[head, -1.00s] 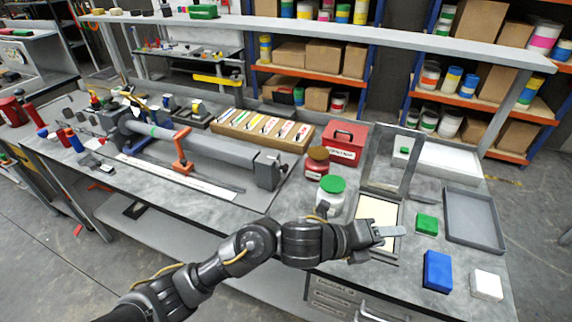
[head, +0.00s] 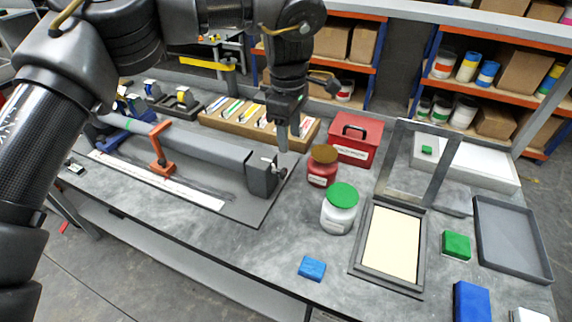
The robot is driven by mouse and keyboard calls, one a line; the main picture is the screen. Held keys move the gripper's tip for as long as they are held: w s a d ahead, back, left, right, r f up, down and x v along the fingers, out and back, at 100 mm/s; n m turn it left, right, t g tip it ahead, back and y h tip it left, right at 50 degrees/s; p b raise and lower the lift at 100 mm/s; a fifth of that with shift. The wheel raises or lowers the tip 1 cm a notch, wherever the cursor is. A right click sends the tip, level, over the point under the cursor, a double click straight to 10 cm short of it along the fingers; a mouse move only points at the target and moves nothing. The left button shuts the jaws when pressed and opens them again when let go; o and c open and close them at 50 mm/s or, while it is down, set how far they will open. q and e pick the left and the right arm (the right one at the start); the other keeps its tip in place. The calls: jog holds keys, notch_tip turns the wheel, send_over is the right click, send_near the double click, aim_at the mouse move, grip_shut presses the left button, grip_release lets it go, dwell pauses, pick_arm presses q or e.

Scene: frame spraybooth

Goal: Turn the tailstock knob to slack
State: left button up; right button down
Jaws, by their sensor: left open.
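The tailstock (head: 261,174) is a grey block at the right end of the long grey bar of the lathe-like fixture. Its small knob (head: 282,172) is on the right-hand side; its exact setting is too small to read. My left gripper (head: 283,147) points down from above, with its fingers just above the knob area. It is open, but its fingers overlap in this view, so the gap does not show. Nothing shows between them. I cannot tell whether the fingers touch the knob. My right gripper is out of view.
An orange clamp (head: 160,147) stands on the bar. A red jar (head: 321,169), a green-lidded jar (head: 338,210) and a red toolbox (head: 355,141) stand close to the right. A wooden rack (head: 232,125) is behind. A blue block (head: 312,268) lies near the front edge.

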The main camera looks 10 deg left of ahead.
aim_at(284, 169)
pick_arm(q)
jog(key=f, duration=0.3)
jog(key=a+f+b, duration=0.1)
jog(key=f, duration=0.3)
jog(key=f+b, duration=0.1)
jog(key=f, duration=0.2)
jog(key=shift+w+a+f, duration=0.2)
jog(key=shift+w+f, duration=0.1)
jog(key=shift+w, duration=0.05)
jog(key=shift+f, duration=0.6)
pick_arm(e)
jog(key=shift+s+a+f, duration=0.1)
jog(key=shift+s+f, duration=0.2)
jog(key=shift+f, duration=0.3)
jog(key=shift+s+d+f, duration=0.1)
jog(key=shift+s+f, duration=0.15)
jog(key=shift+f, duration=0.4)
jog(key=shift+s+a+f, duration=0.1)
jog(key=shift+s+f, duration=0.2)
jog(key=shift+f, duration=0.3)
